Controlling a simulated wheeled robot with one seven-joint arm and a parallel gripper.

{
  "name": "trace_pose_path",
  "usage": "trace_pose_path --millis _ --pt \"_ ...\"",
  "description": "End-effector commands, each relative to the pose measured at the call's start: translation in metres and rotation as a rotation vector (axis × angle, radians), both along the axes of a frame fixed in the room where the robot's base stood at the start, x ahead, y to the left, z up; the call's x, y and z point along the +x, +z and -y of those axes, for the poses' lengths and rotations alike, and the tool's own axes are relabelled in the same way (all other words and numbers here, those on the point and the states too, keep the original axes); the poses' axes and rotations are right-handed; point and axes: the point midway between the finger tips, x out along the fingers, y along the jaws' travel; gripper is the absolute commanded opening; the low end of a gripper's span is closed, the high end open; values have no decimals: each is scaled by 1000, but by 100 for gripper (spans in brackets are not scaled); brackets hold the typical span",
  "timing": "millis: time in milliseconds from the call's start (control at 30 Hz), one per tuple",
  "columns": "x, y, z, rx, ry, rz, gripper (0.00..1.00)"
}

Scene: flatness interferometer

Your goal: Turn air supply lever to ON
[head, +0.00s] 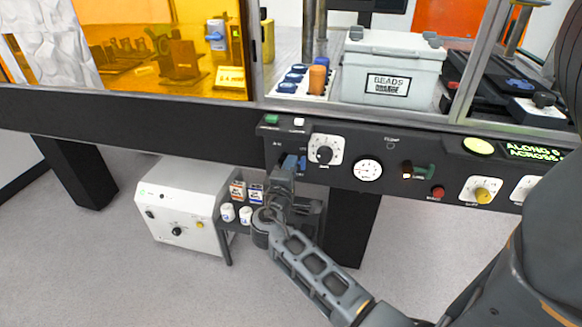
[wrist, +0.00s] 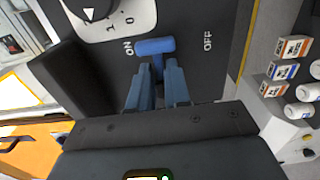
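The blue air supply lever (wrist: 155,46) is on the dark control panel in the wrist view, between the printed words ON and OFF. Its bar lies closer to ON. My gripper (wrist: 158,68) has its two blue-grey fingers apart, with a gap between them and their tips just at the lever. I cannot tell whether they touch it. In the head view my gripper (head: 290,164) is at the left end of the panel, and mostly hides the lever, of which a bit of blue shows beside it.
A white dial (head: 325,149) and a gauge (head: 367,170) sit right of the lever on the panel. Below are a white machine (head: 180,205) and a small shelf with bottles and boxes. A beads container (head: 392,70) stands on the bench above.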

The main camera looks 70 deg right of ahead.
Motion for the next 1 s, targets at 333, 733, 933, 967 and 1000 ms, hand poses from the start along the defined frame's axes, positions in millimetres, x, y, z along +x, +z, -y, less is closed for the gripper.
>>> trace_pose_path --millis 333,733,933,967,1000 --pt "-1 0 1 0 -2 2 36" --pt "-3 -1 -39 0 2 0 36" --pt "-6 -1 -67 0 0 1 36" --pt "-6 -1 -70 0 0 1 36" --pt "-6 0 -73 0 0 2 36"
